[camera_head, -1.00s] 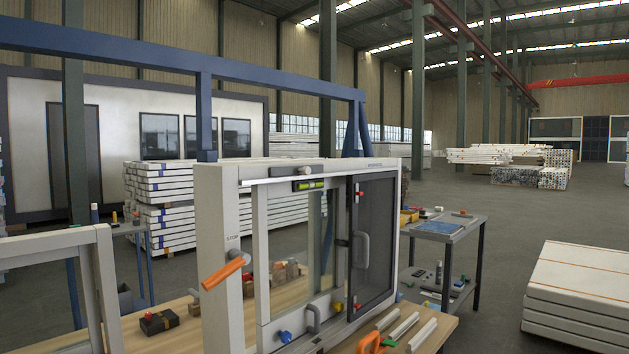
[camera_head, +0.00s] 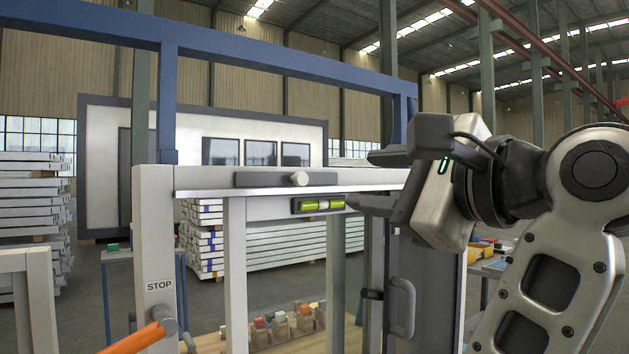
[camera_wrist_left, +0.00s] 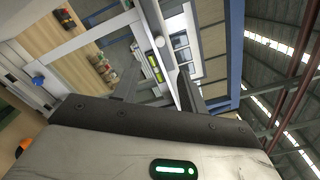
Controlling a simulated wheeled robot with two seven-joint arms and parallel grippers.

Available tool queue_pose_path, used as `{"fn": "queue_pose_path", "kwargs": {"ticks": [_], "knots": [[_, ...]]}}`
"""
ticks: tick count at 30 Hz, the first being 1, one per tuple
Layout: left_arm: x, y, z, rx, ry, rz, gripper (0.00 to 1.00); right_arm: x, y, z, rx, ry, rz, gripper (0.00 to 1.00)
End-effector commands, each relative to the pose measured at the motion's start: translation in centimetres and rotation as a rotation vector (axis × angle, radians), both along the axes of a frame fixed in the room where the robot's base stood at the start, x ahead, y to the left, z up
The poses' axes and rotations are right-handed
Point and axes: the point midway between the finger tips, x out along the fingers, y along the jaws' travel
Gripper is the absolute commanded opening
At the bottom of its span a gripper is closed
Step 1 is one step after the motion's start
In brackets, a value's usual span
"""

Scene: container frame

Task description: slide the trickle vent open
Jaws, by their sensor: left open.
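The trickle vent (camera_head: 262,179) is a dark grey strip on the white top rail of the window frame (camera_head: 152,240). Its round pale knob (camera_head: 299,179) sits right of the strip's middle. The knob also shows in the wrist view (camera_wrist_left: 160,41), between the finger tips. My left gripper (camera_head: 360,180) is to the right of the vent, fingers pointing left towards it. Its fingers are apart with nothing between them, and a gap shows between the tips and the knob. In the wrist view the gripper (camera_wrist_left: 158,62) is open too. My right gripper is not in view.
A green spirit level (camera_head: 322,205) is on the frame just below the vent, close to the lower finger. An orange handle (camera_head: 138,338) sticks out by the STOP label. A grey sash handle (camera_head: 402,308) is below the gripper. Space in front of the vent is clear.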

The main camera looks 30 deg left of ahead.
Motion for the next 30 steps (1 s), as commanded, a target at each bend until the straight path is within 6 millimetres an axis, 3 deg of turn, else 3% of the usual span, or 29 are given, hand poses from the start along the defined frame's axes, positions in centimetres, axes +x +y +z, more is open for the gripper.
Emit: {"fn": "queue_pose_path", "kwargs": {"ticks": [16,22,30], "knots": [[4.3,10.6,0.2,0.003,0.003,0.006,0.43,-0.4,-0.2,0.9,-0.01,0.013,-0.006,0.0],[5.1,12.4,0.1,0.003,0.003,0.005,0.43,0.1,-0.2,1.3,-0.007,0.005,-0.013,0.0],[5.3,12.8,0.0,0.004,0.003,0.003,0.43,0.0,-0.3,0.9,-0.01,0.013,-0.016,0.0]]}}
